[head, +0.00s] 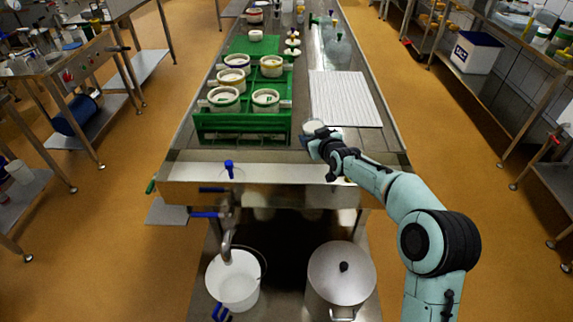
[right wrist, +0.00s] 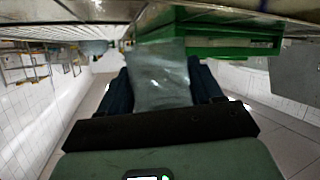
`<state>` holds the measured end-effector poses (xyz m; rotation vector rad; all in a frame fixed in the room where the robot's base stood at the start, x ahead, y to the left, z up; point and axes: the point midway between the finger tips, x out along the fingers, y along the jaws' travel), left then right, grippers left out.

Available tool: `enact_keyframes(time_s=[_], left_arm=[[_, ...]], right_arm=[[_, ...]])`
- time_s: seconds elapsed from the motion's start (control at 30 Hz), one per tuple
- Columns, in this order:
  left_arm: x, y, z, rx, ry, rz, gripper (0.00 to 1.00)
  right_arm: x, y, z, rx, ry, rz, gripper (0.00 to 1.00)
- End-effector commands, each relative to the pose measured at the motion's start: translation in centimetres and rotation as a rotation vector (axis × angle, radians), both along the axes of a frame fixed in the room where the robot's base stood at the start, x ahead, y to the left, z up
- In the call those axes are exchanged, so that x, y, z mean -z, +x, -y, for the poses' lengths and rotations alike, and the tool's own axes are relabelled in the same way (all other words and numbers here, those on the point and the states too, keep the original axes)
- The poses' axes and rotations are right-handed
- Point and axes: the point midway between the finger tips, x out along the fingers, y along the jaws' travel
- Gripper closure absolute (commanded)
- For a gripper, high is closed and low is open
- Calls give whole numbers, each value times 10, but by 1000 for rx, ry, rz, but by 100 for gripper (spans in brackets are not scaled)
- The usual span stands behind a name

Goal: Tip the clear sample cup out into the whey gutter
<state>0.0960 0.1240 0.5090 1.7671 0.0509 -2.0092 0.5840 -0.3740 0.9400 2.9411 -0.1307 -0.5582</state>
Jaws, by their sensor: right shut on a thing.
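The clear sample cup (right wrist: 160,78) sits between the two dark fingers of my right gripper (right wrist: 162,90) in the right wrist view. The gripper is shut on it. In the head view my right gripper (head: 316,137) is over the front of the steel table, and the cup shows only as a small pale shape (head: 314,126) at its tip. I cannot tell the cup's tilt or what is in it. The whey gutter appears to be the steel channel (head: 265,171) along the table's front edge, just in front of the gripper. My left gripper is not in view.
A green crate (head: 240,123) with several white moulds stands left of the gripper. A white ribbed mat (head: 345,100) lies behind it. A lidded steel pot (head: 340,275) stands below.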

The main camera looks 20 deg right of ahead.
Motion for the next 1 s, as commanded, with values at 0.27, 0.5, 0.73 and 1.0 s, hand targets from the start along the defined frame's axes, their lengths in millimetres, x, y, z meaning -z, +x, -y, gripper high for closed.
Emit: enact_keyframes(time_s=[0.27, 0.5, 0.73, 1.0], left_arm=[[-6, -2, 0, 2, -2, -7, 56], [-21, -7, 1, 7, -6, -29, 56], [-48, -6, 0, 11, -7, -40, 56], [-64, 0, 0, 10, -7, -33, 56]], right_arm=[[0, 0, -7, -3, -85, 9, 73], [2, 0, -15, -2, -201, 17, 73], [-3, -1, -27, -4, -364, 28, 73], [-3, -2, -36, 2, -574, 48, 73]])
